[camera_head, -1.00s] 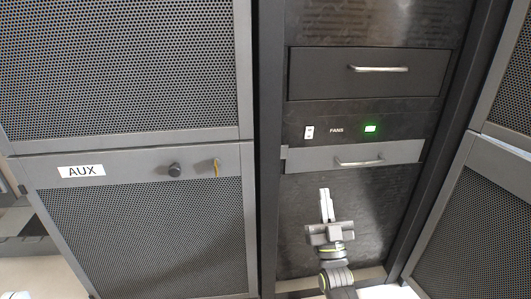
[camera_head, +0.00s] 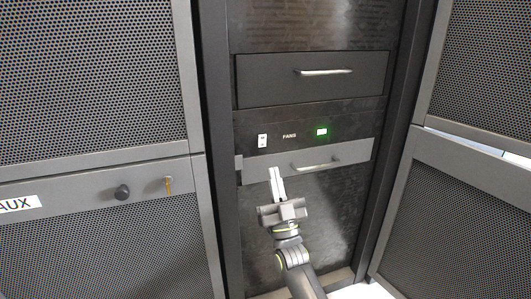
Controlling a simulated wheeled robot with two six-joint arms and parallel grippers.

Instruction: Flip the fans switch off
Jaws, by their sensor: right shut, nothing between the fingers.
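The fans switch (camera_head: 262,141) is a small white rocker on the dark panel in the open rack, left of the "FANS" label (camera_head: 289,136). A green lamp (camera_head: 321,132) glows to the right of the label. My right gripper (camera_head: 276,172) is shut and empty, pointing up. In the picture its fingertips are below the switch and slightly to its right, overlapping the lower edge of the grey drawer front; they look apart from the switch. Its distance from the panel is hard to tell. My left gripper is not in view.
A black drawer with a handle (camera_head: 323,72) is above the switch panel. A grey drawer (camera_head: 345,153) with a protruding handle is just below it. A mesh cabinet door marked AUX (camera_head: 17,204), with a knob (camera_head: 121,192) and key (camera_head: 168,185), stands at left. Another mesh door (camera_head: 460,215) stands at right.

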